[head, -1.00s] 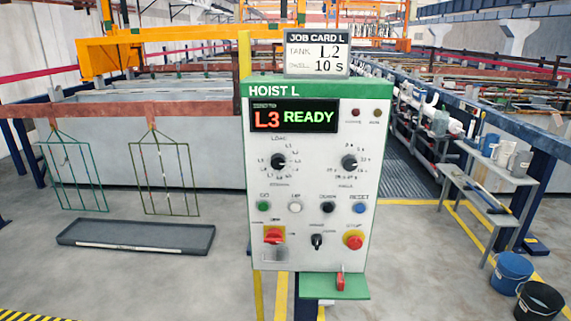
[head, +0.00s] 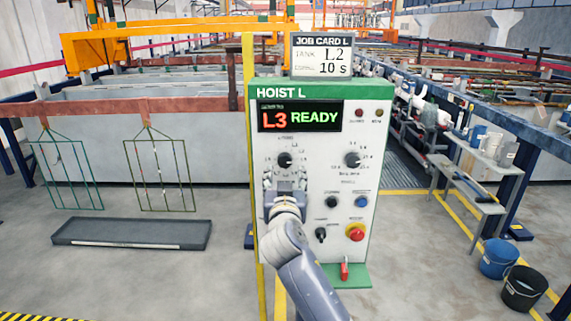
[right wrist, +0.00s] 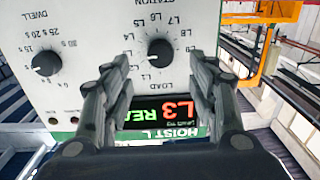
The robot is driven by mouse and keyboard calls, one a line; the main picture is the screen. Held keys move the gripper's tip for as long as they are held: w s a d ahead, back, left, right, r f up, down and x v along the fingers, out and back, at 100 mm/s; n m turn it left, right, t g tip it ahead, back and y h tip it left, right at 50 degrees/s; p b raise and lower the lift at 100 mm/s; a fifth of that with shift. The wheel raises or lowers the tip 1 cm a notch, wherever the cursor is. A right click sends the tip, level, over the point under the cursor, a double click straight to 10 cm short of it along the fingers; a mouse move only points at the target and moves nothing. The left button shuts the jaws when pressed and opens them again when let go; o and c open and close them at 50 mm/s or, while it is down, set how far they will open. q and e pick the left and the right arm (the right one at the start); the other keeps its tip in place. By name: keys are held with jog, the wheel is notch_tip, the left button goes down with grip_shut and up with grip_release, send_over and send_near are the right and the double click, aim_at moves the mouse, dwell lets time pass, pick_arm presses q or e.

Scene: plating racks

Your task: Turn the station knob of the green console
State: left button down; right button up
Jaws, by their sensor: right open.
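The green-topped console (head: 355,90) marked HOIST L stands in front of me. Its display (head: 300,117) reads L3 READY. The station knob (head: 284,160) is the black left dial; in the right wrist view, upside down, the knob (right wrist: 160,52) shows within its ring of L labels. My right gripper (head: 285,177) is open just below the knob in the head view. In the right wrist view its two fingers (right wrist: 161,62) lie on either side of the knob, with gaps; contact is not visible. The job card (head: 321,55) reads tank L2, 10 s. My left gripper is not in view.
The dwell dial (head: 352,159) sits right of the station knob. Below are a black button (head: 331,202), a blue button (head: 361,201) and a red stop button (head: 355,231). My right arm hides the console's lower left. A side table (head: 470,185) and buckets (head: 498,257) stand right.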

aim_at(285, 164)
jog(key=shift+w+p, duration=0.65)
jog(key=shift+w, duration=2.95)
jog(key=c, duration=1.1)
